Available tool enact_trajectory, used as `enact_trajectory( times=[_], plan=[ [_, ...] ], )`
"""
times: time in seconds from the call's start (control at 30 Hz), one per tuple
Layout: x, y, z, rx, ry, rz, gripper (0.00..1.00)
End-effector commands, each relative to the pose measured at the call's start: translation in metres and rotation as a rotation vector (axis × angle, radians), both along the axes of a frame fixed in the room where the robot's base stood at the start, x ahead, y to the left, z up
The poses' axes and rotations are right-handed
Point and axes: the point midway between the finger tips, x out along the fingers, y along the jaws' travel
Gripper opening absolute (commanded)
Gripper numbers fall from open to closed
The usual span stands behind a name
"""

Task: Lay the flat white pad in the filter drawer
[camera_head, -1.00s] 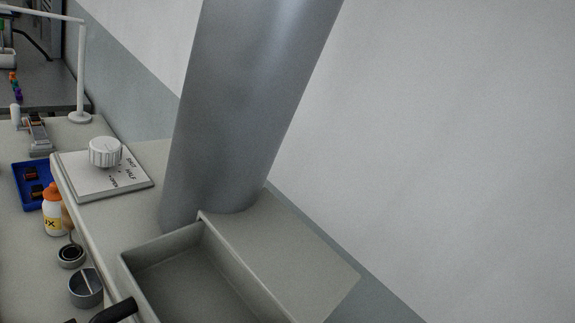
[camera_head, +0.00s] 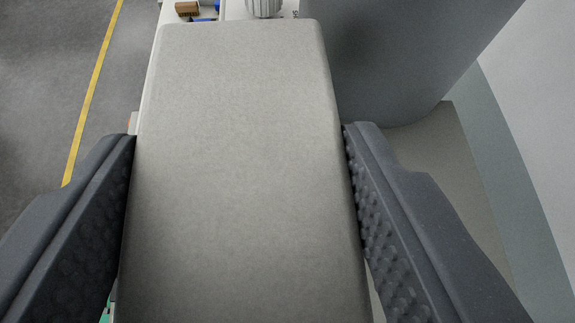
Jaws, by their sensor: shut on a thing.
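The flat pad (camera_head: 235,210), pale grey-white with rounded corners, fills the middle of the view. My gripper (camera_head: 240,135) is shut on it, with one dark ridged finger along each long side. The pad stretches forward past the fingertips and its near end runs out of the picture. The filter drawer is not visible now; whatever lies directly beneath the pad is hidden by it.
A thick grey column (camera_head: 400,65) stands close to the right of the pad's far end. A white ridged knob (camera_head: 264,8) and a brown block (camera_head: 187,8) show beyond it. Open floor with a yellow line (camera_head: 93,95) lies left.

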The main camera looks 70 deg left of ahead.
Motion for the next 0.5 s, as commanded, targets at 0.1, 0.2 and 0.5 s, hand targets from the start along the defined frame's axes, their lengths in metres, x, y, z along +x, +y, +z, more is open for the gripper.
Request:
enact_trajectory(
  times=[0.1,0.2,0.5],
  plan=[
    [0.0012,-0.0034,-0.0003,0.0,0.001,-0.007,0.32],
    [0.0019,-0.0047,-0.0007,0.0,0.001,-0.009,0.32],
    [0.001,-0.0075,-0.0034,0.004,-0.002,-0.006,0.32]
  ],
)
